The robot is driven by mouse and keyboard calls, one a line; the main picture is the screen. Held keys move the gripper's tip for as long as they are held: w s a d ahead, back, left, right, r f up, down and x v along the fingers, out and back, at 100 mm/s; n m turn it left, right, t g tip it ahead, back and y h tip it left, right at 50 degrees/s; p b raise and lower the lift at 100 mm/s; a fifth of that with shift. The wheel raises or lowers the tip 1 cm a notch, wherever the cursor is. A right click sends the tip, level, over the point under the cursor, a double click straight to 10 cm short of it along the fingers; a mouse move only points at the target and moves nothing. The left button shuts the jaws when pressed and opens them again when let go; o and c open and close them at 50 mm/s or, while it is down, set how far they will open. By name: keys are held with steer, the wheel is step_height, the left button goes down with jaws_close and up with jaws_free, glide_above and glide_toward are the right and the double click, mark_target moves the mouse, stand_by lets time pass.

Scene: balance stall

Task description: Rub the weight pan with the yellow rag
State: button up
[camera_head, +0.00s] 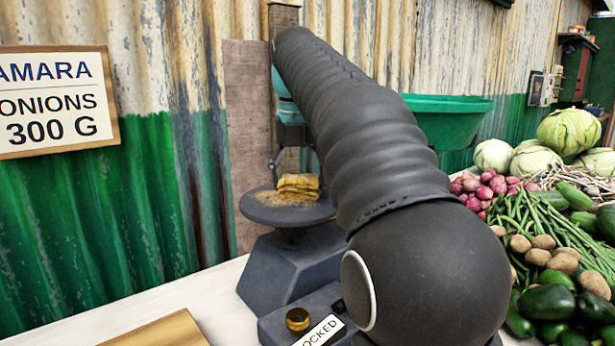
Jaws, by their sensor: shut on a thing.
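The yellow rag (298,187) is folded and lies on the weight pan (262,210), toward its back right. The pan is a dark round plate on the grey scale body, with brownish dirt spread around the rag. My gripper (294,174) points down over the pan and is shut on the rag; one finger shows to the left of the rag's top. My own dark, ribbed arm crosses the middle of the view and hides the right side of the gripper and the pan's right edge.
A green basin (446,112) stands behind my arm. Vegetables, including red onions (487,188), fill the right side. A brass weight (297,319) and a label ending in "OCKED" (320,333) are in front of the scale. A wooden board (160,331) lies at front left. Corrugated wall stands close behind.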

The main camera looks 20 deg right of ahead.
mark_target(256, 201)
steer(key=shift+s+a+r, duration=0.1)
steer(key=shift+s+a, duration=0.2)
steer(key=shift+a, duration=0.7)
steer(key=shift+s+a, duration=0.25)
steer(key=shift+a, duration=0.75)
steer(key=shift+s+a, duration=0.3)
steer(key=shift+a, duration=0.65)
steer(key=shift+s+a, duration=0.25)
steer(key=shift+a, duration=0.65)
steer(key=shift+w+a, duration=0.2)
steer(key=shift+w, duration=0.45)
steer(key=shift+w+a, duration=0.15)
steer(key=shift+w, duration=0.45)
steer(key=shift+w+d+f, duration=0.1)
steer(key=shift+w+d, duration=0.4)
steer(key=shift+d, duration=1.3)
steer(key=shift+w+d+f, duration=0.1)
steer(key=shift+w+d, duration=0.4)
steer(key=shift+d, duration=1.3)
steer(key=shift+w+d+f, duration=0.1)
steer(key=shift+w+d, duration=0.4)
steer(key=shift+d, duration=1.3)
steer(key=shift+w+d, duration=0.1)
steer(key=shift+d, duration=0.3)
steer(key=shift+r, duration=0.2)
